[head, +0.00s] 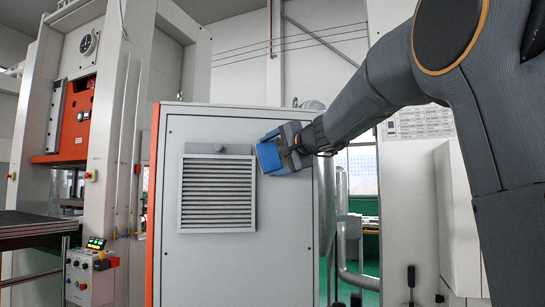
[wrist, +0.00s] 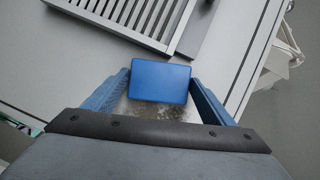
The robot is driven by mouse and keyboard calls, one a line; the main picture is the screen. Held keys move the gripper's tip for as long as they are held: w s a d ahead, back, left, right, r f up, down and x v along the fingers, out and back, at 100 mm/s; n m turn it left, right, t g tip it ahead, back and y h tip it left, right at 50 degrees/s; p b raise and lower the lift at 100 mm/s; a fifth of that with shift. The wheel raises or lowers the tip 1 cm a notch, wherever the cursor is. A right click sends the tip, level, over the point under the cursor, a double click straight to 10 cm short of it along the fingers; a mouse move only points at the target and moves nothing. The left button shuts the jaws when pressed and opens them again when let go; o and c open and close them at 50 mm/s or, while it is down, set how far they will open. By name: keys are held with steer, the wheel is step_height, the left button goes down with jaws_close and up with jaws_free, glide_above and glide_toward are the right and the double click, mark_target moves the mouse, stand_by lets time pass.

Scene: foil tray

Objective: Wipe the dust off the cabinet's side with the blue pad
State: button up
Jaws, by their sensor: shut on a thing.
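The light grey cabinet (head: 235,275) stands in the middle of the head view, with a louvred vent (head: 217,193) on the side facing me. My gripper (head: 283,149) is at the cabinet's upper right in the head view. It is shut on the blue pad (head: 268,157), which sits between the two blue fingers in the wrist view (wrist: 160,82). Brownish speckled dust (wrist: 160,109) shows on the panel just below the pad in the wrist view. I cannot tell whether the pad touches the panel. The pad and gripper hide part of the panel behind them.
Metal pipes (head: 342,230) stand right of the cabinet. A control box (head: 90,275) and a large press (head: 80,120) are at the left. The panel below the vent is clear.

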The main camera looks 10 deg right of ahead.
mark_target(269, 142)
steer(key=shift+d+b, duration=1.95)
steer(key=shift+d, duration=3.9)
steer(key=shift+a+r+b, duration=0.15)
steer(key=shift+a+r, duration=0.2)
steer(key=shift+a, duration=1.6)
steer(key=shift+a+r+b, duration=0.1)
steer(key=shift+a+r, duration=0.3)
steer(key=shift+a, duration=1.6)
steer(key=shift+a+r+b, duration=0.15)
steer(key=shift+a+r, duration=0.2)
steer(key=shift+a, duration=1.6)
steer(key=shift+r+p, duration=0.9)
steer(key=shift+r, duration=0.25)
steer(key=shift+d+f+b, duration=0.15)
steer(key=shift+d+b, duration=0.85)
steer(key=shift+d, duration=1.8)
steer(key=d, duration=0.6)
steer(key=shift+s+b, duration=0.2)
steer(key=shift+b, duration=0.25)
steer(key=shift+d, duration=0.1)
